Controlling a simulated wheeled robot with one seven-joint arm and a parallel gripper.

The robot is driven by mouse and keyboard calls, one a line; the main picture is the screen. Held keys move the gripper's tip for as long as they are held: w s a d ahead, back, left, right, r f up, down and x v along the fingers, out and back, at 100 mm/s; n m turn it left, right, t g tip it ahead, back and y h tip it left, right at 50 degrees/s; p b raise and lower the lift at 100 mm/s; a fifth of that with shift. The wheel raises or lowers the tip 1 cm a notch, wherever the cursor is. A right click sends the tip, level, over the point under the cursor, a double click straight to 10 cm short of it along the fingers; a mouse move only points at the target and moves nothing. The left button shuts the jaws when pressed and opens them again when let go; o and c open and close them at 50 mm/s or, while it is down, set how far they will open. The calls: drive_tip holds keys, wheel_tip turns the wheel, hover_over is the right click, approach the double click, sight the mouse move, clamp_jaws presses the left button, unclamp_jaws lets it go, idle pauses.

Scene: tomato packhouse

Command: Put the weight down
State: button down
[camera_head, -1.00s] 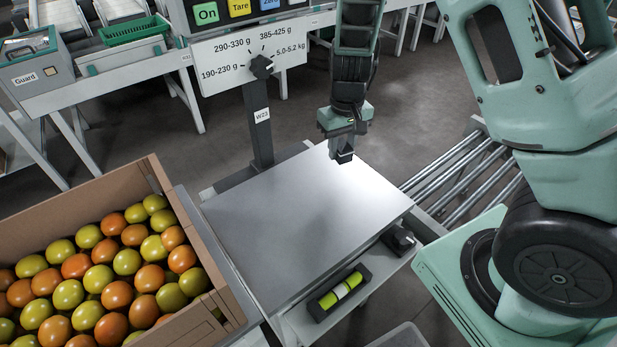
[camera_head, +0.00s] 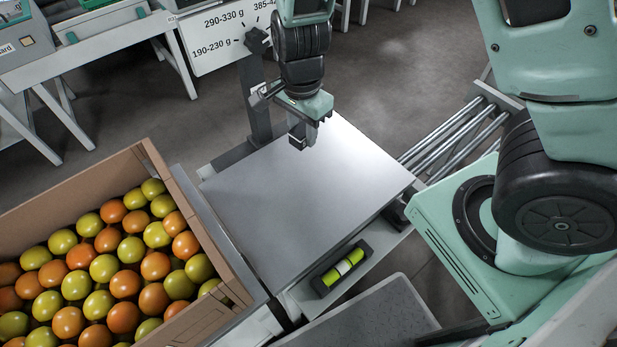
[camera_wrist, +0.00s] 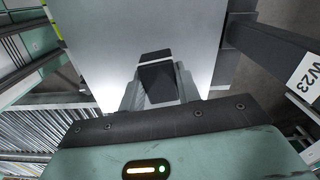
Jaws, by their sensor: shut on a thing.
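My gripper (camera_head: 301,132) points down over the back part of the scale's bare metal plate (camera_head: 310,195). It is shut on a small dark block, the weight (camera_head: 297,143), which sticks out below the fingers. In the wrist view the weight (camera_wrist: 157,80) sits between the two grey fingers, with a paler strip at its far end, and the plate (camera_wrist: 140,25) lies beyond it. I cannot tell whether the weight touches the plate or hangs just above it.
A cardboard box (camera_head: 165,175) of red and green tomatoes stands at the left. The scale's post (camera_head: 257,105) rises behind the plate. A yellow-green cylinder in a black holder (camera_head: 342,270) is on the front ledge. Rollers (camera_head: 455,140) lie at the right. The plate is otherwise clear.

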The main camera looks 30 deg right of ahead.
sight(301, 173)
drive_tip(key=shift+s+a+r+m, duration=0.2)
drive_tip(key=shift+s+a+m, duration=0.15)
drive_tip(key=shift+a+m, duration=0.2)
drive_tip(key=shift+f+m, duration=0.1)
drive_tip(key=shift+m, duration=0.15)
wheel_tip(301, 173, down, 10)
drive_tip(key=shift+s+a+r+b, duration=0.1)
drive_tip(key=shift+b, duration=1.15)
drive_tip(key=c, duration=1)
unclamp_jaws()
